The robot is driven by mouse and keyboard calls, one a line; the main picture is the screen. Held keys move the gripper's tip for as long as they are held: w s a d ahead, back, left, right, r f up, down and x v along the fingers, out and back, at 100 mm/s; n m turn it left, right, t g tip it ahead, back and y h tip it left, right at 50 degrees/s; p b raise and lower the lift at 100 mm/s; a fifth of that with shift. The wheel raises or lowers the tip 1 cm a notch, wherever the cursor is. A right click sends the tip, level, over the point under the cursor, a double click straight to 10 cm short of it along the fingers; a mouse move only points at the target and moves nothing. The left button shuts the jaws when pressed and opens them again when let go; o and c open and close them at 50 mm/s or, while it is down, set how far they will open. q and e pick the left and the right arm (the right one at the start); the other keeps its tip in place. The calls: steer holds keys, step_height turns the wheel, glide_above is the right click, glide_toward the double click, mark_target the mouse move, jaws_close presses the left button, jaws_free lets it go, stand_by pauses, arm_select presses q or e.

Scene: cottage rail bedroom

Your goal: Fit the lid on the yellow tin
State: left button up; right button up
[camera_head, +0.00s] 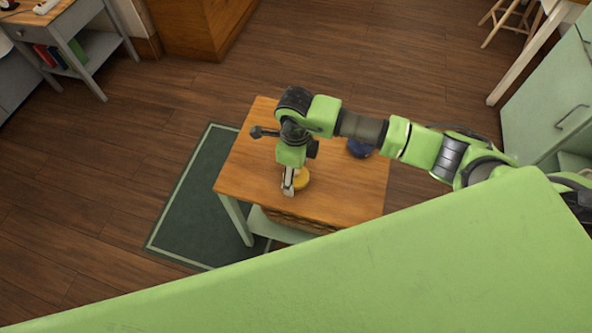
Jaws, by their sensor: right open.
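A small round yellow thing (302,179), which looks like the yellow tin or its lid, is on the wooden top of a small table (350,197), near its front edge. My right gripper (288,187) points down right beside it, at its left side, and hides part of it. The gripper is open. I cannot tell whether it touches the yellow thing, or whether a lid and a tin are both there. My left gripper is not in view.
A dark blue round object (359,148) stands on the table behind my right forearm, partly hidden. A green rug (190,205) lies left of the table. A side table (95,45) with books is at the upper left. The tabletop's left part is clear.

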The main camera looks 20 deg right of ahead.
step_height(320, 180, up, 8)
steer(key=shift+f, duration=0.1)
stand_by(0.4)
stand_by(0.4)
